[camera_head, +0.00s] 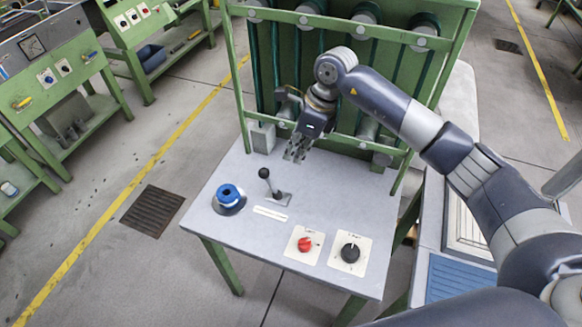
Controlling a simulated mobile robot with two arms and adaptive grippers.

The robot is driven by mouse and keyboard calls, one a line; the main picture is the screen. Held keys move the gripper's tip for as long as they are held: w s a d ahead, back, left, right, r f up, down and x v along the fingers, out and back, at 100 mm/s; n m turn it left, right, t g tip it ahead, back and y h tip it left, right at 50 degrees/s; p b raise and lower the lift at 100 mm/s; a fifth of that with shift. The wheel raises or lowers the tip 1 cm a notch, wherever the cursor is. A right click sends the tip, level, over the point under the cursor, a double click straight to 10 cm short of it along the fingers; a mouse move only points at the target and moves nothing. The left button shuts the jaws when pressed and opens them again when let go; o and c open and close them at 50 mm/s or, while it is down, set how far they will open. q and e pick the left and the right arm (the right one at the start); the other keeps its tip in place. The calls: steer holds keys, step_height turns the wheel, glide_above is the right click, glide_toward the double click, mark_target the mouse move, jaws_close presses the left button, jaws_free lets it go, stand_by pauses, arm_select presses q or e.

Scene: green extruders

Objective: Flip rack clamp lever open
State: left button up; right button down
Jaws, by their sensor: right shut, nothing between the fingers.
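A lever with a black ball knob (264,173) rises from a small plate on the grey tabletop (222,262). It leans up and to the left; I cannot tell from its tilt whether it is open or closed. I see no label that names it as the rack clamp lever. A green rack (272,62) with upright tubes stands at the back of the table. My right gripper (295,157) is shut and empty, pointing down in front of the rack. It is up and to the right of the lever knob, apart from it. My left gripper is not in view.
A blue round knob (228,194) sits left of the lever. A red knob (305,244) and a black dial (350,253) sit on pale plates nearer the front. A grey box (262,138) stands by the rack's left post. Green machines (75,75) stand at left.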

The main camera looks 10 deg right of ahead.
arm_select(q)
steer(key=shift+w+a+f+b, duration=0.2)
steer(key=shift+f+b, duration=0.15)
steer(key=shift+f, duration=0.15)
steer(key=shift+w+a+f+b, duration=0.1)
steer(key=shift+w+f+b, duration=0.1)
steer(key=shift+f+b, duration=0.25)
arm_select(e)
steer(key=v, duration=0.6)
steer(key=shift+w+a+r, duration=0.3)
steer(key=shift+w+r, duration=0.05)
steer(key=shift+w, duration=0.05)
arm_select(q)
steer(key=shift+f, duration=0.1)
arm_select(e)
steer(key=shift+w+a, duration=0.1)
